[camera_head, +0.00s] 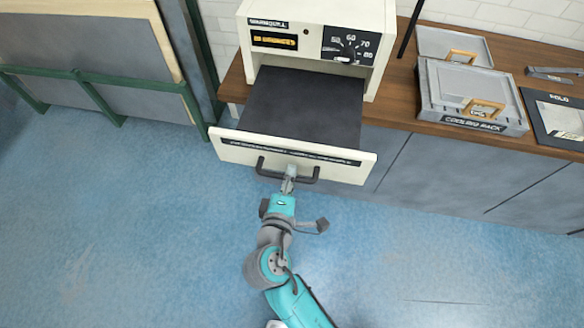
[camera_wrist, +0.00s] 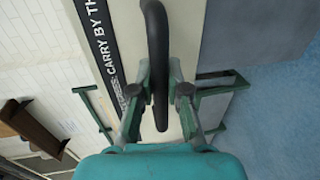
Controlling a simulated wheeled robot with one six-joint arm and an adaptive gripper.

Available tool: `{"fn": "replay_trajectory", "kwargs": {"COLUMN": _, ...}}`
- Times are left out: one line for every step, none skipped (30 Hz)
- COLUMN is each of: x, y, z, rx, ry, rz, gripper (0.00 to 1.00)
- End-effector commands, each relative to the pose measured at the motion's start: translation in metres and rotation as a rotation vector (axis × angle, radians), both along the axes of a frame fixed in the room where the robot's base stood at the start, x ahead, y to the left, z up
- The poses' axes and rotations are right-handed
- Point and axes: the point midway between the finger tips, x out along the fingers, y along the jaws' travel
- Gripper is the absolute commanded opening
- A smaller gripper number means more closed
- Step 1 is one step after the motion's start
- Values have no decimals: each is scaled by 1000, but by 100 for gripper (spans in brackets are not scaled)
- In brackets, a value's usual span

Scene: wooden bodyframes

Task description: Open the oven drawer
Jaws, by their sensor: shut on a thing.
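The cream oven (camera_head: 318,18) stands on the wooden counter, with a dial on its front. Its drawer (camera_head: 228,145) is pulled out well past the counter edge, and the dark flat inside shows empty. A black bar handle (camera_head: 308,178) is on the drawer front. My gripper (camera_head: 289,178) is at the middle of the handle. In the wrist view the fingers (camera_wrist: 160,92) lie on both sides of the dark handle (camera_wrist: 157,45), shut on it. The drawer front with printed lettering (camera_wrist: 100,40) is behind the handle.
A grey box labelled cooling rack (camera_head: 440,105) and a black-framed board (camera_head: 545,120) are on the counter to the right. A green-framed panel (camera_head: 100,90) stands at the left. The blue floor (camera_head: 130,220) in front is clear.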

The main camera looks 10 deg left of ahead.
Motion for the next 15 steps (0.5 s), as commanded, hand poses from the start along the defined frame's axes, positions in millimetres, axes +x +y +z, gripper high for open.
{"fn": "replay_trajectory", "kwargs": {"x": -1, "y": 0, "z": -1, "rx": -1, "ry": 1, "rz": 1, "gripper": 0}}
{"fn": "replay_trajectory", "kwargs": {"x": -1, "y": 0, "z": -1, "rx": -1, "ry": 1, "rz": 1, "gripper": 0}}
{"fn": "replay_trajectory", "kwargs": {"x": -1, "y": 0, "z": -1, "rx": -1, "ry": 1, "rz": 1, "gripper": 0}}
{"fn": "replay_trajectory", "kwargs": {"x": -1, "y": 0, "z": -1, "rx": -1, "ry": 1, "rz": 1, "gripper": 0}}
{"fn": "replay_trajectory", "kwargs": {"x": -1, "y": 0, "z": -1, "rx": -1, "ry": 1, "rz": 0, "gripper": 0}}
{"fn": "replay_trajectory", "kwargs": {"x": -1, "y": 0, "z": -1, "rx": -1, "ry": 1, "rz": 1, "gripper": 0}}
{"fn": "replay_trajectory", "kwargs": {"x": -1, "y": 0, "z": -1, "rx": -1, "ry": 1, "rz": 1, "gripper": 0}}
{"fn": "replay_trajectory", "kwargs": {"x": -1, "y": 0, "z": -1, "rx": -1, "ry": 1, "rz": 1, "gripper": 0}}
{"fn": "replay_trajectory", "kwargs": {"x": -1, "y": 0, "z": -1, "rx": -1, "ry": 1, "rz": 1, "gripper": 0}}
{"fn": "replay_trajectory", "kwargs": {"x": -1, "y": 0, "z": -1, "rx": -1, "ry": 1, "rz": 1, "gripper": 20}}
{"fn": "replay_trajectory", "kwargs": {"x": -1, "y": 0, "z": -1, "rx": -1, "ry": 1, "rz": 1, "gripper": 27}}
{"fn": "replay_trajectory", "kwargs": {"x": -1, "y": 0, "z": -1, "rx": -1, "ry": 1, "rz": 1, "gripper": 37}}
{"fn": "replay_trajectory", "kwargs": {"x": -1, "y": 0, "z": -1, "rx": -1, "ry": 1, "rz": 0, "gripper": 41}}
{"fn": "replay_trajectory", "kwargs": {"x": -1, "y": 0, "z": -1, "rx": -1, "ry": 1, "rz": 0, "gripper": 41}}
{"fn": "replay_trajectory", "kwargs": {"x": -1, "y": 0, "z": 0, "rx": -1, "ry": 1, "rz": 0, "gripper": 41}}
